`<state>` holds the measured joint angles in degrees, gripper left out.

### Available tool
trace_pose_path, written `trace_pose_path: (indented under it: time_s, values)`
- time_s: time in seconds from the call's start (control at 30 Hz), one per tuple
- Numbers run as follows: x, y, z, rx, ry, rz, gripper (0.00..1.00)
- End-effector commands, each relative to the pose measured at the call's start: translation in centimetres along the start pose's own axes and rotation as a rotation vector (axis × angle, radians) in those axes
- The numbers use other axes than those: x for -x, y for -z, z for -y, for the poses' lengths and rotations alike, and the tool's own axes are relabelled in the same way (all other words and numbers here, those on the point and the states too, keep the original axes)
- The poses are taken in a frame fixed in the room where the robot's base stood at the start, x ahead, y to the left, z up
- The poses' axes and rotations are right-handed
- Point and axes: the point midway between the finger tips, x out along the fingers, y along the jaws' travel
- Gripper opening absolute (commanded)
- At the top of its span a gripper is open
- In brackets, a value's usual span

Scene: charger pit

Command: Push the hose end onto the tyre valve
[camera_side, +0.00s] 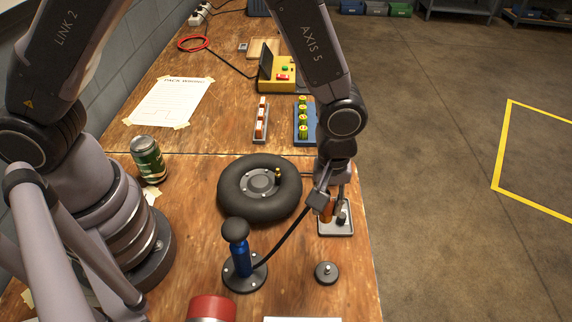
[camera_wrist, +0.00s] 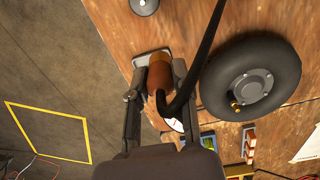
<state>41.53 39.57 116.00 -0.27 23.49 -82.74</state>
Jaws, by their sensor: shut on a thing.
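The dark tyre (camera_side: 228,200) lies flat on the wooden bench, with its short brass valve (camera_side: 278,175) upright beside the grey hub. The tyre (camera_wrist: 215,85) and valve (camera_wrist: 235,106) are on the right in the wrist view. My gripper (camera_side: 331,203) is to the right of the tyre, low over a small grey holder (camera_side: 345,231). It is shut on the orange-brown hose end (camera_wrist: 159,73), which sits between both fingers. The black hose (camera_side: 290,236) runs from the blue pump (camera_side: 242,261) to it. I cannot tell whether the hose end is still in the holder.
The pump stands in front of the tyre. A round grey disc (camera_side: 327,272) lies near the bench's right edge. A green can (camera_side: 147,160) stands left of the tyre. Behind it are a rack of white pieces (camera_side: 261,122), a blue tray (camera_side: 299,138) and a yellow box (camera_side: 280,83).

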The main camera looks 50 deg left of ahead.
Motion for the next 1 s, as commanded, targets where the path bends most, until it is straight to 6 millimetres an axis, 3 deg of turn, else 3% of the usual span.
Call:
trace_pose_path:
  time_s: [0.03,0.2,0.4,0.67,1.0]
  values:
    - [0.4,2.3,0.9,0.049,0.001,-0.001,0.0]
    - [1.4,8.7,4.6,0.19,0.008,-0.002,0.0]
    - [2.3,13.2,8.6,0.308,0.013,-0.002,0.0]
    - [1.9,14.5,10.1,0.345,0.016,-0.001,0.0]
    - [-0.9,14.4,10.1,0.343,0.018,0.0,0.0]
